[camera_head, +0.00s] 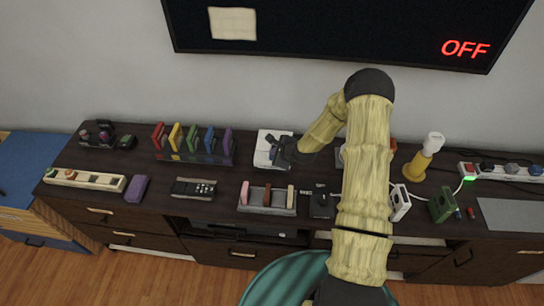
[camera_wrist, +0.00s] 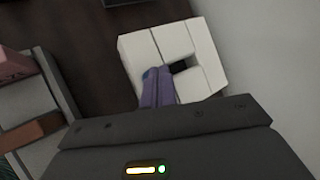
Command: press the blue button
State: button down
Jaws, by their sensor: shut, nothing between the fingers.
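A white block-like box (camera_head: 263,147) stands on the dark cabinet near the wall, partly hidden by my gripper (camera_head: 275,150). In the wrist view this white box (camera_wrist: 198,48) shows seams and a small dark square opening. My gripper's purplish fingers (camera_wrist: 157,72) are together, with nothing between them, at the box's near left part. A small blue-teal patch (camera_wrist: 147,73) shows beside the fingertips; I cannot tell whether it is the blue button or whether the fingers touch it.
A rack of coloured upright pieces (camera_head: 195,145) stands left of the box. A grey tray with blocks (camera_head: 267,199) and a dark remote-like device (camera_head: 193,188) are in front. A yellow lamp (camera_head: 420,162) stands right of my arm. A screen reading OFF (camera_head: 465,48) hangs above.

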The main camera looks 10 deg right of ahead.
jog(key=shift+r+p, duration=2.2)
jog(key=shift+r, duration=0.85)
jog(key=s+r+n+g+h, duration=0.2)
jog(key=s+r+n+g, duration=0.1)
jog(key=s+r+n, duration=0.8)
jog(key=s+r+n+g+h, duration=0.1)
jog(key=s+r+n+g, duration=0.1)
jog(key=s+r+n, duration=0.9)
jog(key=s, duration=0.6)
jog(key=shift+s+a+r+g+h, duration=0.15)
jog(key=shift+s+a+g+h, duration=0.15)
jog(key=shift+g+h, duration=0.1)
jog(key=shift+w+d, duration=0.1)
